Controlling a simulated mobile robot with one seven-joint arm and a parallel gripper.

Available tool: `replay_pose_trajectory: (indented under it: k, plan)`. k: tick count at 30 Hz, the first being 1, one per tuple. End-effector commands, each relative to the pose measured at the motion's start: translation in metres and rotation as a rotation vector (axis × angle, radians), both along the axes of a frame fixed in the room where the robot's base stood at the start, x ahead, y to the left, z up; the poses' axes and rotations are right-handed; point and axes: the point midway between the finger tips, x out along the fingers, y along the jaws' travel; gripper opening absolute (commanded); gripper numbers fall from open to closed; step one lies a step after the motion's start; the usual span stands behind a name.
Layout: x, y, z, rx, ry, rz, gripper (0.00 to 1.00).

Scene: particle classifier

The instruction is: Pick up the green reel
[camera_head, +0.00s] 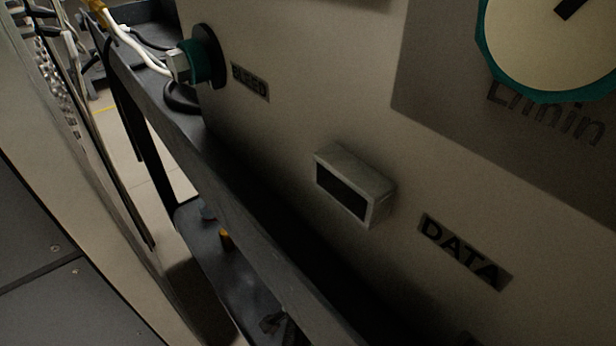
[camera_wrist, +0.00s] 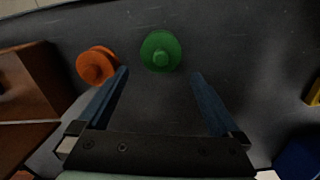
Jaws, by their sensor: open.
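The green reel (camera_wrist: 161,51) is in the wrist view, on a dark grey surface at the upper middle. It is round with a small raised hub. My gripper (camera_wrist: 160,75) is open, its two blue fingers spread apart. The reel lies just beyond the fingertips, between their lines and nearer the left finger. Nothing is held. Neither the green reel nor my gripper can be made out in the head view.
An orange reel (camera_wrist: 97,65) lies close to the left fingertip. A brown box (camera_wrist: 35,95) stands at the left. A blue object (camera_wrist: 299,157) and a yellow one (camera_wrist: 314,93) are at the right edge. The head view shows a panel (camera_head: 290,40) with a data port (camera_head: 355,186).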

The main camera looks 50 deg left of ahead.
Motion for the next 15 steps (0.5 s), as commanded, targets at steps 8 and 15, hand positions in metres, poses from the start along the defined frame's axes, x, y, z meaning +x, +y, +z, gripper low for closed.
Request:
replay_pose_trajectory:
  k: [8,15]
  plan:
    - [0.000,0.000,-0.030,0.000,-0.001,0.000,1.00]
    - [-0.003,0.001,-0.051,0.000,0.000,0.001,1.00]
